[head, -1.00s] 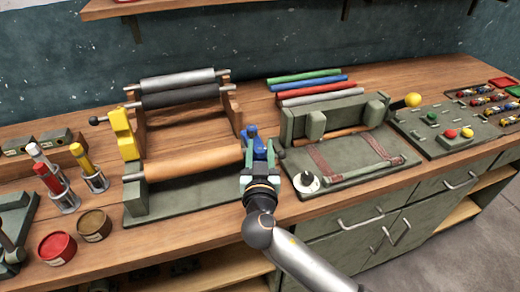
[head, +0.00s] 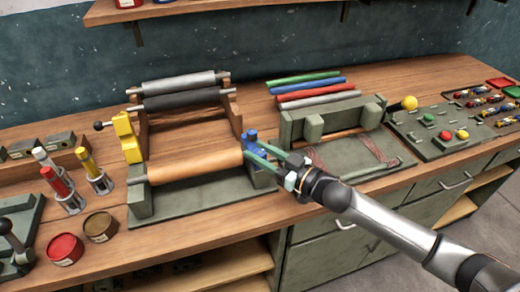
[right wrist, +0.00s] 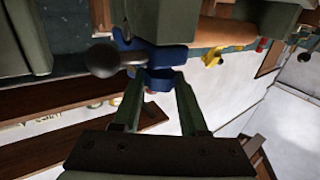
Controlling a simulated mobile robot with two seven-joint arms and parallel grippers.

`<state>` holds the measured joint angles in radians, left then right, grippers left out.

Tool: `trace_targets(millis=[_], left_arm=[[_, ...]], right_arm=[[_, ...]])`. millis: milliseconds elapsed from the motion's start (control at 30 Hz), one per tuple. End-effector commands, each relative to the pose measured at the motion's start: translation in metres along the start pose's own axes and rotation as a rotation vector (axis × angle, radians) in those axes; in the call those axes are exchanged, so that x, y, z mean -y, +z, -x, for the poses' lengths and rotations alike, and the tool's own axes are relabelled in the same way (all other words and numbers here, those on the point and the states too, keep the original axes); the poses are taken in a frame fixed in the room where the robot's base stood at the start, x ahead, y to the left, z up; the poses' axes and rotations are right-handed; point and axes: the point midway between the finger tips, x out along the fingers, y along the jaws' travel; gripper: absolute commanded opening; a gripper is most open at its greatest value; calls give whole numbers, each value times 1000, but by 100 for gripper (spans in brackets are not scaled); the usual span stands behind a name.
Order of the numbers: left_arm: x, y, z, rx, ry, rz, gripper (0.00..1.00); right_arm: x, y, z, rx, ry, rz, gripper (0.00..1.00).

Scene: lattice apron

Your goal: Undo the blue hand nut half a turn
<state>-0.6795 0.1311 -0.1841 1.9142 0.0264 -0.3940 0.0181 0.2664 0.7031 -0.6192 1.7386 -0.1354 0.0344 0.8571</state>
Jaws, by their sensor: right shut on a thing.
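The blue hand nut (head: 251,138) is at the right end of the tan roller (head: 195,166), on the green stand on the bench. My right gripper (head: 262,154) reaches in from the right, its green fingers at the nut. In the right wrist view my right gripper (right wrist: 158,77) is shut on the blue hand nut (right wrist: 172,56), with blue showing between and beyond the fingertips. The fingers hide part of the nut. My left gripper is not in view.
A dark ball knob (right wrist: 102,60) sits close beside the nut in the right wrist view. A green clamp fixture (head: 312,126) stands right of the nut, beyond my forearm. A yellow handle (head: 127,137) is at the roller frame's left. Ink tins (head: 66,248) stand front left.

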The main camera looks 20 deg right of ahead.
Motion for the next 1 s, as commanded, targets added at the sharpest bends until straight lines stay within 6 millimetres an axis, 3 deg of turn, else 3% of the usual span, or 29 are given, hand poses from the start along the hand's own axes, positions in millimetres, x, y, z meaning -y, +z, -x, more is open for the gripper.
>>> trace_targets(millis=[400,933,967,1000], left_arm=[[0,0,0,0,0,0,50],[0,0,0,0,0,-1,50],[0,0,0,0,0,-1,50],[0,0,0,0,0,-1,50]], right_arm=[[-2,-2,-1,-3,-170,5,0],[-1,-2,-1,-3,-193,2,0],[-1,-2,-1,-3,-193,2,44],[-1,-2,-1,-3,-193,2,48]])
